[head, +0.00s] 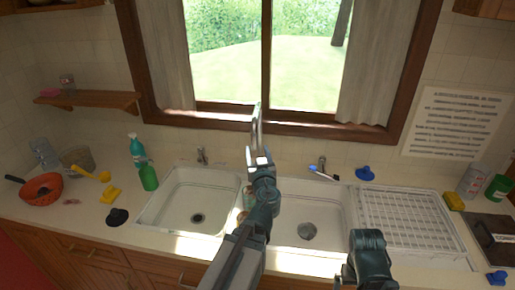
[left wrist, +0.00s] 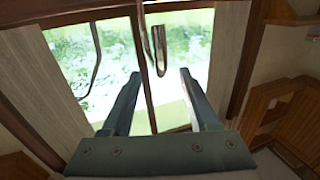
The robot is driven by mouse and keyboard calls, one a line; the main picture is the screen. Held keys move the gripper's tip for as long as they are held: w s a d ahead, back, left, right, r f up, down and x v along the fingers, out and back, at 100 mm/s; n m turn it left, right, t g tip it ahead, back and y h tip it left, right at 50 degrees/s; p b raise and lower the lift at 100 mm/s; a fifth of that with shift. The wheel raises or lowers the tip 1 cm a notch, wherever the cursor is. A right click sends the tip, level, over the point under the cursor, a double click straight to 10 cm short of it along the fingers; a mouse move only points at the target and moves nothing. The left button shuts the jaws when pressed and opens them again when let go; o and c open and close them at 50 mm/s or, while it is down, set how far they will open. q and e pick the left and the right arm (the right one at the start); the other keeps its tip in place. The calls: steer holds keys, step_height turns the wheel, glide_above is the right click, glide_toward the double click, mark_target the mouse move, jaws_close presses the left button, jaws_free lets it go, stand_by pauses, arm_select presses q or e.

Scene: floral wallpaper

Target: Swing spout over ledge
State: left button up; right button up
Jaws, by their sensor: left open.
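My arm hides much of the ledge and the spout's base. My right gripper is not in view.
Small taps stand behind the left basin (head: 181,204) and right basin (head: 325,225). Green bottles (head: 148,178) stand left of the sink. A white drying rack (head: 405,215) lies to the right. The window frame (head: 300,128) is close behind. My right arm is at lower right.

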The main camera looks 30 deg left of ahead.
arm_select(q)
steer(key=shift+s+d, duration=0.2)
steer(key=shift+s, duration=0.15)
steer(key=shift+c, duration=1.2)
steer(key=shift+d+m, duration=0.25)
steer(key=shift+m, duration=0.05)
steer(key=shift+c, duration=1.3)
steer(key=d+m, duration=0.1)
steer(key=w+d+m+g+y, duration=0.1)
steer(key=m, duration=0.1)
steer(key=w+d+m+y, duration=0.1)
steer(key=shift+w+d+f+m+b, duration=0.15)
steer(key=shift+w+f+m+b, duration=0.05)
steer(key=shift+f+m+b, duration=0.2)
jaws_close()
steer(key=d+m+g+y, duration=0.2)
steer(key=d+m+g, duration=0.1)
steer(key=d+m, duration=0.3)
steer(key=shift+d+f+m+y+b, duration=0.3)
steer(key=shift+d+m+y, duration=0.1)
steer(key=shift+m, duration=0.8)
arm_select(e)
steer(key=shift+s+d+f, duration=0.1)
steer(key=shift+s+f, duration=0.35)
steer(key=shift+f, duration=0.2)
